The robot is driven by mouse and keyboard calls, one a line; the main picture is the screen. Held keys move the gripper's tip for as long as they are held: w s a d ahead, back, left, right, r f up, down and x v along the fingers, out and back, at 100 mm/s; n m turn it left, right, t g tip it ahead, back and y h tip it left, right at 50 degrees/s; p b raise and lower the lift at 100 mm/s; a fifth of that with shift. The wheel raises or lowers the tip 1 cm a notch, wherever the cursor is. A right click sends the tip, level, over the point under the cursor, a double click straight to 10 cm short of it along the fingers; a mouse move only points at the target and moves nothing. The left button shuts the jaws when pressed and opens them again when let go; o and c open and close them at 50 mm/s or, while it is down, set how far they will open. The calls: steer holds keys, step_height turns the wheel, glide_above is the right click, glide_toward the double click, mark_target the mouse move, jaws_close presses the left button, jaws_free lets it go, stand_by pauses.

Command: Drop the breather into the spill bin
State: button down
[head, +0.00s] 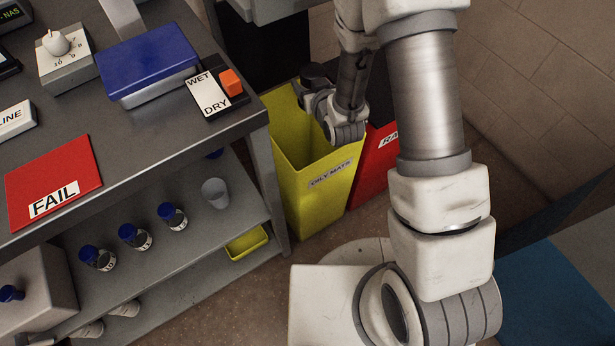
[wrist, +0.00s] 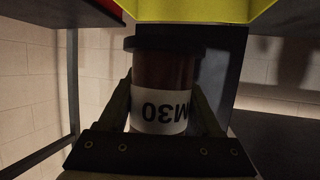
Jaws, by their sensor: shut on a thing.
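The breather (wrist: 165,72) is a brown cylinder with a dark cap and a white label reading "M30", upside down in the wrist view. My gripper (wrist: 162,100) is shut on it, one finger on each side. In the head view my gripper (head: 318,88) is over the yellow bin (head: 318,195), near its back part. That bin is open-topped and labelled "OILY MATS"; no label in view reads spill. The breather is hard to make out there among dark parts. A yellow edge also shows at the top of the wrist view (wrist: 195,10). The bin's floor is hidden.
A red bin (head: 374,165), its label partly hidden by my arm, stands right of the yellow one. Blue-capped jars (head: 133,237) stand below.

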steer(key=shift+w+a+f, duration=0.1)
steer(key=shift+a+f, duration=0.05)
steer(key=shift+f, duration=0.25)
step_height(320, 180, down, 6)
steer(key=b, duration=0.3)
steer(key=shift+r, duration=0.15)
jaws_free()
